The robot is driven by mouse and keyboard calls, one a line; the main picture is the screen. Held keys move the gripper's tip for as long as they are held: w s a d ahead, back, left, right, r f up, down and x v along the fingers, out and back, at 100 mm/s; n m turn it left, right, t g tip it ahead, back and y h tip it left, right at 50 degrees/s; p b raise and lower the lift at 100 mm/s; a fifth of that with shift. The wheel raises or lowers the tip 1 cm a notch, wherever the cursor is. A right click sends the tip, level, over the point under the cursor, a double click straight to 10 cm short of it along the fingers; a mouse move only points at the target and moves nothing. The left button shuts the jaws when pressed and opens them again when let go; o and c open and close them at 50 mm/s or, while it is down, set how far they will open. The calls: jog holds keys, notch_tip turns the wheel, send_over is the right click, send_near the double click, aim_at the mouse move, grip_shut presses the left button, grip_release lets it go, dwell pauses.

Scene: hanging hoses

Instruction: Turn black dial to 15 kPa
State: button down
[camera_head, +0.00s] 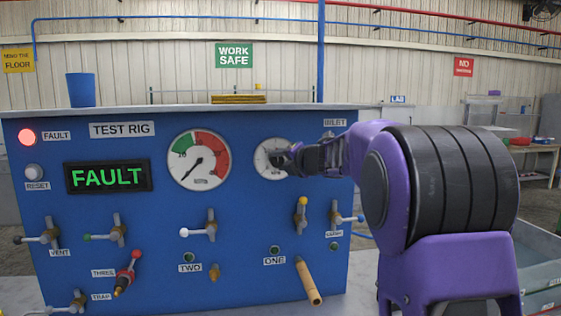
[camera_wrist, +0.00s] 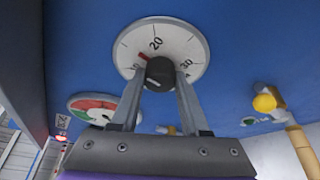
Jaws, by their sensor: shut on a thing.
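The black dial (camera_wrist: 160,72) is a round knob in the middle of a white scale face (camera_wrist: 181,44). The face reads 20 at the top and 30 at the right; the number at the left is partly hidden. A red mark shows at the knob's upper left, between that left number and 20. My gripper (camera_wrist: 160,80) has one finger on each side of the knob and is shut on it. In the head view the white face (camera_head: 262,158) is on the blue panel, and my gripper (camera_head: 288,160) covers the knob.
A pressure gauge (camera_head: 199,160) with green and red bands is left of the dial. The green display (camera_head: 107,177) reads FAULT, and the red lamp (camera_head: 27,138) is lit. Several valve handles stick out below, including a yellow-tipped one (camera_head: 301,212) and a wooden-coloured one (camera_head: 308,281).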

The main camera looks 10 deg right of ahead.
jog(key=shift+c, duration=2)
grip_release()
jog(key=shift+s, duration=0.1)
